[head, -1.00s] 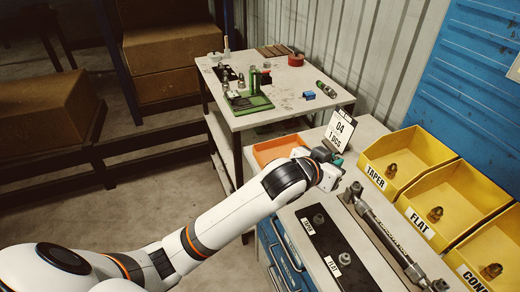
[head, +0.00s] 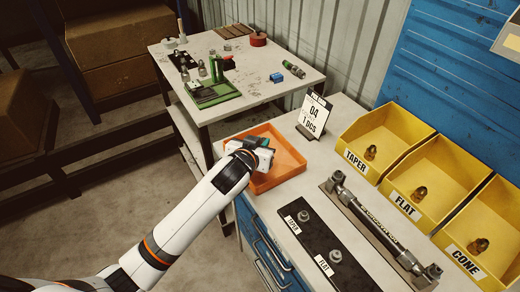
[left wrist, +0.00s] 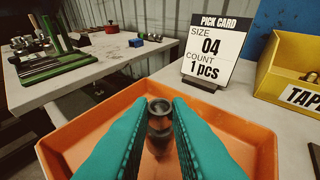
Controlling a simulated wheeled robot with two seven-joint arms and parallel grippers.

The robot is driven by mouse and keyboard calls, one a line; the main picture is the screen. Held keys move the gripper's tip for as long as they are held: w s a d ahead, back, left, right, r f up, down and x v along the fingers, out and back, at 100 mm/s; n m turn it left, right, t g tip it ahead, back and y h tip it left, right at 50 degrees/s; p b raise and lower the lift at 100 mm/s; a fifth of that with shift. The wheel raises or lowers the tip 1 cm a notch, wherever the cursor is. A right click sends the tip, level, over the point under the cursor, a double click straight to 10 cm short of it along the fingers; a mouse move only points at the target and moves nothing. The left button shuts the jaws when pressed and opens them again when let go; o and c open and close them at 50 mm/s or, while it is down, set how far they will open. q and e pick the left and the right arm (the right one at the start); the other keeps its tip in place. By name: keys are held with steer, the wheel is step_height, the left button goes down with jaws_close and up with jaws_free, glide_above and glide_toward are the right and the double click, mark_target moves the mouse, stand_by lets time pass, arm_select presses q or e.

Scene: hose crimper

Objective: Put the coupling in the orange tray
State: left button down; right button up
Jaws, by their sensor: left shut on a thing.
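The orange tray (head: 292,152) sits at the left end of the near worktable. It fills the lower part of the left wrist view (left wrist: 262,150). My left gripper (head: 252,142) is over the tray, with its teal fingers pointing away from me. In the left wrist view, the fingers (left wrist: 160,125) are shut on a dark metal coupling (left wrist: 160,108), held between the tips above the tray. I cannot tell how high it is over the tray floor. The coupling is hidden in the head view. My right gripper is not in view.
A pick card (head: 313,115) reading size 04, 1 pcs stands behind the tray. Yellow bins (head: 385,145) marked TAPER, FLAT and CONE line the right. A black board (head: 322,245) and a metal bar fixture (head: 375,225) lie in front. A second table (head: 225,50) holds a green fixture.

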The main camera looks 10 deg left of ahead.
arm_select(q)
steer(key=shift+f, duration=1.3)
steer(key=shift+f, duration=0.2)
steer(key=c, duration=1.4)
jaws_free()
steer(key=shift+o, duration=0.2)
steer(key=shift+r, duration=0.1)
steer(key=shift+r, duration=0.2)
steer(key=v, duration=1.2)
steer(key=shift+b, duration=0.4)
steer(key=shift+a+f, duration=0.1)
